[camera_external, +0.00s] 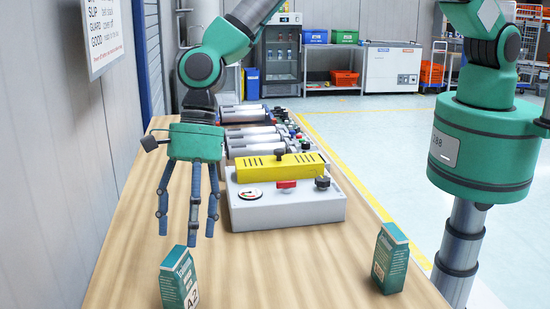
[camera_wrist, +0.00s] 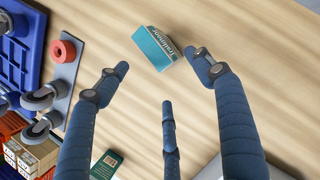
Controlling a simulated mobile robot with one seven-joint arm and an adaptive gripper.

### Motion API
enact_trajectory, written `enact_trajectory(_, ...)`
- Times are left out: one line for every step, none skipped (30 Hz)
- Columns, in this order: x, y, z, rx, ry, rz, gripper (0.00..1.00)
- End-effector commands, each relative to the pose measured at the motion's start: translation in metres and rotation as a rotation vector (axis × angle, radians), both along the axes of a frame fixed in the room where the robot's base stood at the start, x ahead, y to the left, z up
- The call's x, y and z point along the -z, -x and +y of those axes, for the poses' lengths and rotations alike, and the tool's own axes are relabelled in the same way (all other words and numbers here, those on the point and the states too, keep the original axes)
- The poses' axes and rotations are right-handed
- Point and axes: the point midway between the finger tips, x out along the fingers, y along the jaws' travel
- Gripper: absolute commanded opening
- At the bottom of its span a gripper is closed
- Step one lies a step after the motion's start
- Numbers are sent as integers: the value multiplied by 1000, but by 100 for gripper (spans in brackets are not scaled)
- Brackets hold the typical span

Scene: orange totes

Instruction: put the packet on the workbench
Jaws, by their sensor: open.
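Two teal packets stand on the wooden workbench (camera_external: 285,265). The left packet (camera_external: 176,279) is near the front, below my gripper in the picture. The right packet (camera_external: 391,258) is near the bench's right edge. My gripper (camera_external: 189,228) points down with its three blue fingers spread open and empty, above and behind the left packet. In the wrist view a teal packet (camera_wrist: 154,48) shows beyond the fingertips, between two fingers and touching none that I can make out. My gripper (camera_wrist: 158,80) is also open there.
A grey box with a yellow top (camera_external: 290,205) sits right of my gripper, with metal cylinders (camera_external: 255,140) behind it. A wall lies left. The front middle of the bench is clear. In the wrist view, a blue bin (camera_wrist: 22,45) and casters (camera_wrist: 45,95) are at left.

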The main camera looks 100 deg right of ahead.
Motion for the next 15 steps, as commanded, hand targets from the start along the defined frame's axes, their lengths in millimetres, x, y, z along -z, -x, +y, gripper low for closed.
enact_trajectory(-8,0,-2,-9,2,-8,67)
enact_trajectory(-12,0,-3,-18,3,-12,67)
enact_trajectory(-20,2,-6,-30,7,-20,67)
enact_trajectory(-26,3,-8,-41,9,-26,67)
enact_trajectory(-33,4,-10,-53,12,-33,67)
enact_trajectory(-44,5,-13,-71,16,-45,67)
enact_trajectory(-52,7,-17,-87,21,-52,67)
enact_trajectory(-61,9,-20,-103,25,-62,67)
enact_trajectory(-74,12,-24,-128,32,-76,67)
enact_trajectory(-84,14,-28,-145,37,-86,67)
enact_trajectory(-93,17,-31,-166,42,-95,67)
enact_trajectory(-107,21,-36,-194,51,-110,67)
enact_trajectory(-117,25,-40,-213,57,-121,67)
enact_trajectory(-127,28,-44,-235,63,-131,67)
enact_trajectory(-140,33,-49,-262,72,-146,67)
